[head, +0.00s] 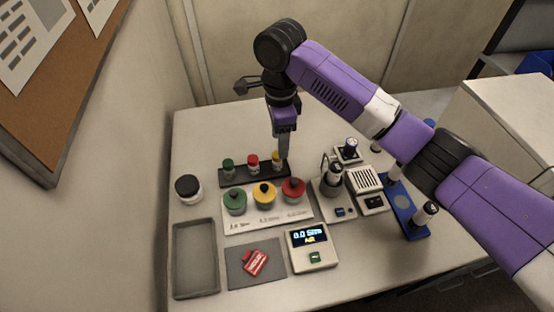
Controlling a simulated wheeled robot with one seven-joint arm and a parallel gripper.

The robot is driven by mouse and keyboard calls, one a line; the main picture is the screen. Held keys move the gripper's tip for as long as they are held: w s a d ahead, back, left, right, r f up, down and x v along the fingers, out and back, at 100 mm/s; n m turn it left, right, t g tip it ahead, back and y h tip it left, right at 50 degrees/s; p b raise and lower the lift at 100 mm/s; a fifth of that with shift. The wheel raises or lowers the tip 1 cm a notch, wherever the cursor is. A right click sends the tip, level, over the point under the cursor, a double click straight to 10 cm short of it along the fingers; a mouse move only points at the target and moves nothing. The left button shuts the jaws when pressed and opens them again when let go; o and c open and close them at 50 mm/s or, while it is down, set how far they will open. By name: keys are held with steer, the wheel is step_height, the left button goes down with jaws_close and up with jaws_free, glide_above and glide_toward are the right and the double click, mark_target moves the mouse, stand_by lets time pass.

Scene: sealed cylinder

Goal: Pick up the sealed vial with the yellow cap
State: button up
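The vial with the yellow cap (277,159) stands upright at the right end of a black rack (237,177) in the head view. Vials with a green cap (228,166) and a red cap (252,162) stand to its left in the same rack. My gripper (283,151) points down just above and beside the yellow-capped vial, its lower end close to the cap. From this angle the fingers overlap one another, so I cannot see the gap between them or whether they touch the vial.
Larger green, yellow and red lidded pots (264,195) stand on a white board before the rack. The back left is clear.

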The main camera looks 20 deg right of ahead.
mark_target(277, 161)
steer(key=f, duration=0.2)
steer(key=f+p, duration=0.1)
steer(key=f, duration=0.4)
steer(key=shift+a+f+p, duration=0.15)
steer(key=shift+a+p, duration=0.15)
steer(key=shift+c, duration=0.4)
jaws_close()
